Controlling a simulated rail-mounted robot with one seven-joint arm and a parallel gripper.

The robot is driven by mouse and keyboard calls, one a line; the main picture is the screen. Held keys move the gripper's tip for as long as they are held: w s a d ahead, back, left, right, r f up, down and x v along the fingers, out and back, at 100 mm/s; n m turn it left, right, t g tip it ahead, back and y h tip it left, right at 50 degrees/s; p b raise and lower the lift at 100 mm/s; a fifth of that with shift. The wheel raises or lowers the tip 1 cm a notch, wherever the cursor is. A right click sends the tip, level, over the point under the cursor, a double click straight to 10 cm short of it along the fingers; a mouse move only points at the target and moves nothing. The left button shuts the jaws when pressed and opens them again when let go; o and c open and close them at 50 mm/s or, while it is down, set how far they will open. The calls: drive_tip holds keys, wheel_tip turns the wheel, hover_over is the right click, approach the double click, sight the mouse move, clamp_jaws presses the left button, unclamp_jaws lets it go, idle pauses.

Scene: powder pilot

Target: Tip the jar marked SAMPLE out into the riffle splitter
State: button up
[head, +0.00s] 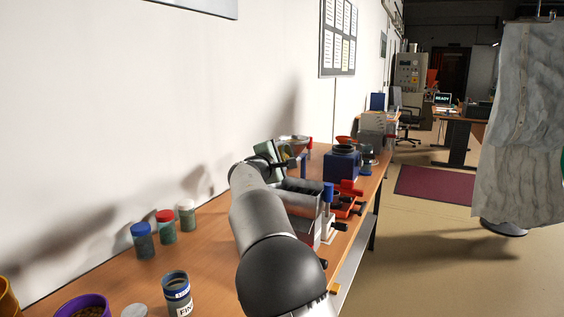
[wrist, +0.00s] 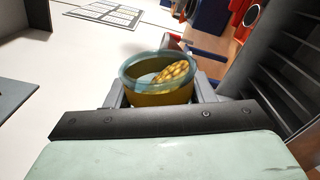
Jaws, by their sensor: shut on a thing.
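My gripper (wrist: 157,98) is shut on an open jar (wrist: 150,93) with a clear bluish rim and amber body. Yellow-brown granules (wrist: 176,72) lie heaped towards the right inside it, so the jar appears tilted. No label shows on the side in view, and no grains are seen falling. The riffle splitter (wrist: 273,75), with dark parallel slats, is to the right of the jar in the wrist view. In the head view my gripper (head: 284,162) is over the bench just behind the splitter (head: 302,198); the held jar cannot be made out there.
Several lidded jars (head: 165,227) stand by the wall on the wooden bench. A jar marked "Fi..." (head: 177,295) and a purple bowl (head: 85,306) are nearer. A blue box-shaped device (head: 341,165) and red-handled parts (head: 348,200) crowd the splitter's right side.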

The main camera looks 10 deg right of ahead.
drive_tip(key=shift+s+d+f+m+b, duration=0.15)
drive_tip(key=shift+m+b, duration=0.45)
drive_tip(key=shift+b, duration=0.3)
drive_tip(key=shift+w+d+f+m+b, duration=0.1)
drive_tip(key=shift+f+m+b, duration=0.05)
drive_tip(key=shift+m+b, duration=0.6)
drive_tip(key=m+b, duration=0.2)
drive_tip(key=b, duration=0.1)
drive_tip(key=shift+s+d+r, duration=0.15)
drive_tip(key=shift+s+d, duration=0.05)
drive_tip(key=shift+s, duration=0.05)
drive_tip(key=shift+s+d+r+m+b, duration=0.15)
drive_tip(key=shift+d+r+m+b, duration=0.1)
drive_tip(key=shift+m+b, duration=0.65)
drive_tip(key=shift+s+d+r+m+b, duration=0.2)
drive_tip(key=shift+m+b, duration=0.5)
drive_tip(key=shift+m, duration=0.3)
drive_tip(key=shift+s+d+r+m+b, duration=0.15)
drive_tip(key=shift+d+m+b, duration=0.1)
drive_tip(key=shift+m+b, duration=0.65)
